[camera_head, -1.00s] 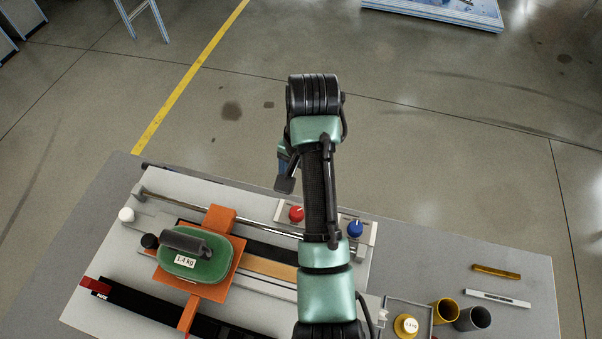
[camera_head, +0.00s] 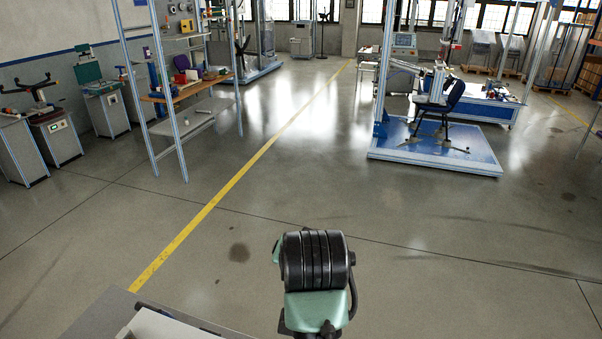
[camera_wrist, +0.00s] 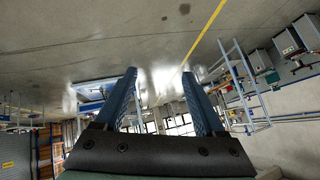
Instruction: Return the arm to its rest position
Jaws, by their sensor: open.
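My arm shows in the head view at the bottom middle, with a black ribbed joint and green links raised over the near bench. My gripper is not visible in the head view. In the wrist view my gripper (camera_wrist: 160,95) shows two blue fingers set well apart, with nothing between them. Beyond the fingers the wrist view shows floor and distant windows, upside down.
The grey bench (camera_head: 98,317) is at the lower left edge. A blue platform (camera_head: 435,150) with a dark chair (camera_head: 445,98) stands at the back right. A shelf frame (camera_head: 185,100) stands at the back left. The floor between is clear, with a yellow line (camera_head: 235,180).

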